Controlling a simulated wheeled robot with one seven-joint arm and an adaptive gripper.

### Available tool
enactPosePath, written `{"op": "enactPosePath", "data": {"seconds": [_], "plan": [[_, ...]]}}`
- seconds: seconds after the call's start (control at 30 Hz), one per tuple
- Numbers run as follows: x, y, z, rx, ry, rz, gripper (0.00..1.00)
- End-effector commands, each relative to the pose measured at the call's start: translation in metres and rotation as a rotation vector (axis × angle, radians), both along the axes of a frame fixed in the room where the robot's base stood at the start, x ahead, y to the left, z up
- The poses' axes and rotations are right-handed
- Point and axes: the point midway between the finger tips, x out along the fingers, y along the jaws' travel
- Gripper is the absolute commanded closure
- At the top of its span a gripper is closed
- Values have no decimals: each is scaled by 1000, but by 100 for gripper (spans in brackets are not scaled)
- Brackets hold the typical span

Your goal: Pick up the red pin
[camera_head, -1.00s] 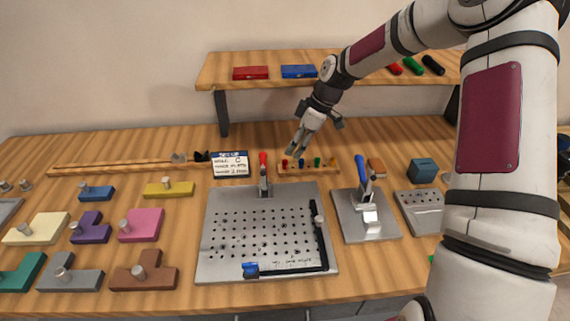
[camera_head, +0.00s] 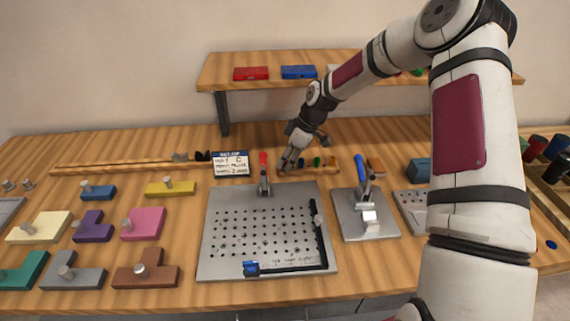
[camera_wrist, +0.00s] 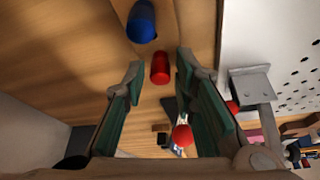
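The red pin (camera_wrist: 160,68) shows in the wrist view between my fingertips, with wood visible between it and each finger. My gripper (camera_wrist: 159,72) is open and empty around it. In the head view, my gripper (camera_head: 286,167) is down at the left end of the wooden pin rack (camera_head: 325,172), and it hides the red pin there. A blue pin (camera_wrist: 141,22) stands beside the red one in the wrist view. A green pin (camera_head: 317,161) stands farther right on the rack in the head view.
A red-handled clamp (camera_head: 264,168) stands left of my gripper, at the back of the perforated plate (camera_head: 215,265). A blue-handled clamp (camera_head: 361,172) is to the right. A sign card (camera_head: 230,164) stands behind the plate. A shelf (camera_head: 225,78) is above.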

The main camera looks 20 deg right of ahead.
Motion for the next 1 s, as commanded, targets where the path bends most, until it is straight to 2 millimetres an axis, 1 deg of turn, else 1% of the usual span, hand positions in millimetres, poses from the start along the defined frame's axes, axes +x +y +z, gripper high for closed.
{"op": "enactPosePath", "data": {"seconds": [0.03, 0.07, 0.37, 0.53, 0.67, 0.77, 0.8, 0.83, 1.0], "plan": [[0, 0, 0, 0, 0, 0, 93], [0, 0, 0, 0, 0, 0, 100], [0, 0, 0, 0, 0, 0, 100], [0, 0, 4, 0, 0, 1, 100], [1, 0, 15, -1, -1, 1, 100], [1, 0, 28, -1, -2, 0, 100], [1, 0, 35, -1, -3, 0, 100], [-2, 0, 38, -1, 0, 1, 100], [-41, 10, 41, -1, 2, 3, 100]]}}
